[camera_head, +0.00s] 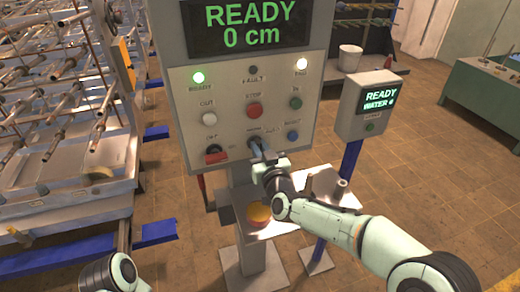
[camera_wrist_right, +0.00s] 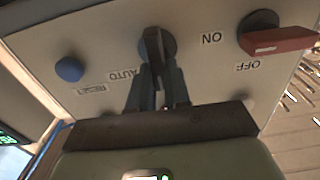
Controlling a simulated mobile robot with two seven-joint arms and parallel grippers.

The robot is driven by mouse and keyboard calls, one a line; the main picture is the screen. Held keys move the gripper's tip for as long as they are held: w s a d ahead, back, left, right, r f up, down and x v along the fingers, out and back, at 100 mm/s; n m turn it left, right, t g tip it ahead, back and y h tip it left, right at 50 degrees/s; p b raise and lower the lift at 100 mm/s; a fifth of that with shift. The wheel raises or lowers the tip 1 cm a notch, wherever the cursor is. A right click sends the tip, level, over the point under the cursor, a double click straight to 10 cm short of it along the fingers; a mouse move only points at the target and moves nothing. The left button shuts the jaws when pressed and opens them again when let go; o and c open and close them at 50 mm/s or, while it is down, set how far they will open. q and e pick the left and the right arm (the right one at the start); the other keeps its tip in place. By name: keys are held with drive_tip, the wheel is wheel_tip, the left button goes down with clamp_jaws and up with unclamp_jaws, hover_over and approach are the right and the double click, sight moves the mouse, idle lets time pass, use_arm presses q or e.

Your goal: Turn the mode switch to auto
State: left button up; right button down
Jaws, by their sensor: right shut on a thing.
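The mode switch (camera_wrist_right: 155,42) is a dark knob on a round base on the grey control panel (camera_head: 185,105). In the right wrist view, where the labels appear upside down, the AUTO label is just to its left. My right gripper (camera_wrist_right: 157,85) is shut on the knob, with a finger on each side. In the head view the right gripper (camera_head: 257,148) reaches the lower middle of the panel and hides most of the switch. The knob's exact setting is hard to tell. Only a link of my left arm shows at the bottom left; its gripper is out of view.
A red-handled switch (camera_wrist_right: 277,40) with ON and OFF labels and a blue reset button (camera_wrist_right: 69,69) flank the mode switch. A red stop button (camera_head: 254,110) is above. A shelf with a yellow-orange knob (camera_head: 258,214) lies below.

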use_arm(q)
wheel_tip(320, 180, down, 10)
drive_tip(key=b, duration=1)
drive_tip(key=shift+s, duration=0.15)
use_arm(e)
drive_tip(key=shift+w+d+f+m, duration=0.1)
drive_tip(key=shift+d+m, duration=0.1)
drive_tip(key=shift+m, duration=1.75)
drive_tip(key=shift+w+d+f+m, duration=0.1)
drive_tip(key=shift+d+m, duration=0.15)
drive_tip(key=shift+m, duration=1.65)
drive_tip(key=shift+d+f+m, duration=0.1)
drive_tip(key=shift+d+m, duration=0.1)
drive_tip(key=shift+m, duration=1.75)
use_arm(q)
drive_tip(key=shift+b, duration=0.3)
use_arm(e)
drive_tip(key=c, duration=1.1)
unclamp_jaws()
drive_tip(key=shift+w, duration=0.1)
drive_tip(key=shift+f, duration=0.1)
use_arm(q)
drive_tip(key=w+f+b, duration=0.1)
drive_tip(key=w+f+t+b, duration=0.1)
drive_tip(key=shift+w+a+f+b, duration=0.15)
drive_tip(key=shift+a+f+b, duration=0.15)
drive_tip(key=shift+a, duration=0.05)
use_arm(e)
drive_tip(key=v, duration=1.3)
drive_tip(key=shift+s, duration=0.2)
